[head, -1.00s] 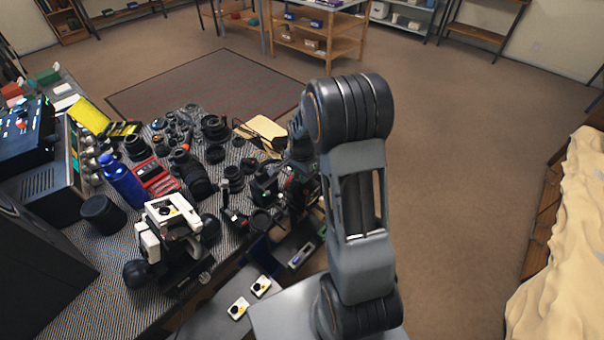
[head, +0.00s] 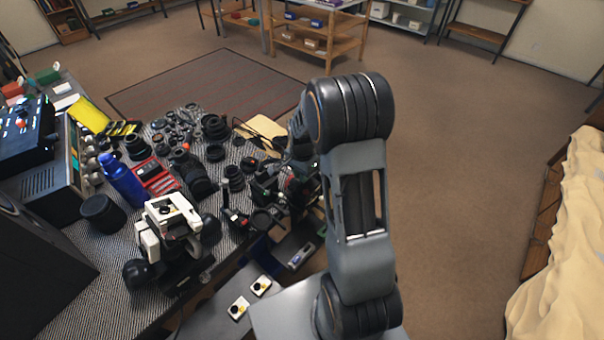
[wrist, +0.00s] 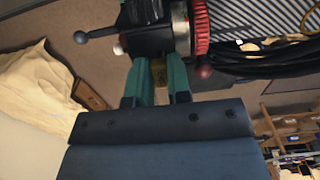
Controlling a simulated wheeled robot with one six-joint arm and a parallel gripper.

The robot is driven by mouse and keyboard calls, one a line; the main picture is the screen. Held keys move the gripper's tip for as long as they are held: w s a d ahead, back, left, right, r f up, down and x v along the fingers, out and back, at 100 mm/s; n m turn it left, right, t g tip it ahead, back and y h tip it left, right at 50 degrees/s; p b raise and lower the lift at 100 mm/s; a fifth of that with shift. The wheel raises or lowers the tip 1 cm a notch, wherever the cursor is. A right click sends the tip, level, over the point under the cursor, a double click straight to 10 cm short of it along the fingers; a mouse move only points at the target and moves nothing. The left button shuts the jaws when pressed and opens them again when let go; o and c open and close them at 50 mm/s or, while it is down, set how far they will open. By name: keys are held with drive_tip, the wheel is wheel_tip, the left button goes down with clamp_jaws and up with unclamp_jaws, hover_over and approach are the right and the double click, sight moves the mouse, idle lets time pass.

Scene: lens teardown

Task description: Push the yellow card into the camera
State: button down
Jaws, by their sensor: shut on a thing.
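The yellow card (wrist: 158,69) shows as a small yellow patch between my gripper's fingers in the wrist view, largely hidden. My gripper (wrist: 160,84) has green fingers shut on it. A black camera (wrist: 150,41) with a side handle and a red ring (wrist: 201,28) sits right at the fingertips. The card's far end meets the dark camera body there; I cannot tell how far in it is. In the head view my arm hides most of the gripper and the card.
The striped bench (head: 95,265) carries many black lenses, a blue bottle (head: 120,180), a red case (head: 157,178) and a white-and-black device (head: 172,222). Two small white pieces (head: 238,308) lie on a grey surface below. Open floor lies right of my arm.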

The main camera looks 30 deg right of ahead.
drive_tip(key=shift+f, duration=0.35)
drive_tip(key=shift+f+b, duration=0.35)
drive_tip(key=shift+b, duration=0.2)
drive_tip(key=shift+f, duration=0.2)
idle(0.6)
drive_tip(key=shift+f+b, duration=0.35)
drive_tip(key=shift+b, duration=0.1)
drive_tip(key=shift+f, duration=0.3)
idle(0.4)
